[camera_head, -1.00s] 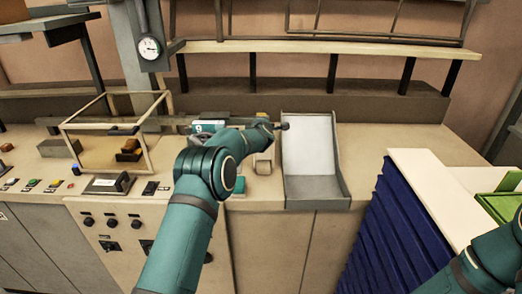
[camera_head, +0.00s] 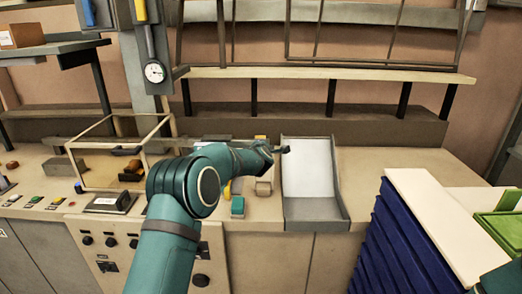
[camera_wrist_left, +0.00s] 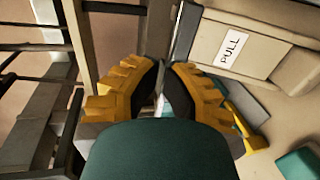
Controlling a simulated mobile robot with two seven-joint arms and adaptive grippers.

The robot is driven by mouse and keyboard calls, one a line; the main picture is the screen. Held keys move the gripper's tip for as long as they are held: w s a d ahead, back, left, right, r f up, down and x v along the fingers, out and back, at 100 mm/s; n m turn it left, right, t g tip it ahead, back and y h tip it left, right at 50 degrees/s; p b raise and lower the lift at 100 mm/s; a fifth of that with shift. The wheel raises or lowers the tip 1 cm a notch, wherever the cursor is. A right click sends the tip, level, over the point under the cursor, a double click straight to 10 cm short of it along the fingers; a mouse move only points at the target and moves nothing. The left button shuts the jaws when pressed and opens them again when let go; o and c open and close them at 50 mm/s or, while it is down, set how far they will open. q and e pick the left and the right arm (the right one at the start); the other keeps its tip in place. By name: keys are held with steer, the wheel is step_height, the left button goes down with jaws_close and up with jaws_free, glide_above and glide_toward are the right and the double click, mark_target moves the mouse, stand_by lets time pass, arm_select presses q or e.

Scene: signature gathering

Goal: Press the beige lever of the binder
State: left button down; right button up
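A small beige part (camera_head: 264,187) on the counter, beside the grey tray, may be the binder's lever; my left arm partly hides the binder around it. In the left wrist view a beige block with a white PULL label (camera_wrist_left: 233,47) lies right of my fingers. My left gripper (camera_head: 284,149) reaches over this area from the left, at the tray's left edge. Its yellow and black fingers (camera_wrist_left: 163,70) are drawn together with nothing visible between them. Whether they touch the beige part cannot be told.
The grey tray (camera_head: 317,210) with a white back stands right of the gripper. A teal block (camera_head: 238,206) sits at the counter's front. A wire-framed box (camera_head: 88,184) is at left. A shelf (camera_head: 330,76) runs behind. Counter right of the tray is clear.

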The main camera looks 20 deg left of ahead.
arm_select(q)
steer(key=s+d+r, duration=0.1)
steer(key=s+r, duration=0.2)
steer(key=s, duration=0.2)
steer(key=shift+s+d+b, duration=0.35)
steer(key=shift+d+b, duration=0.05)
steer(key=shift+b, duration=0.05)
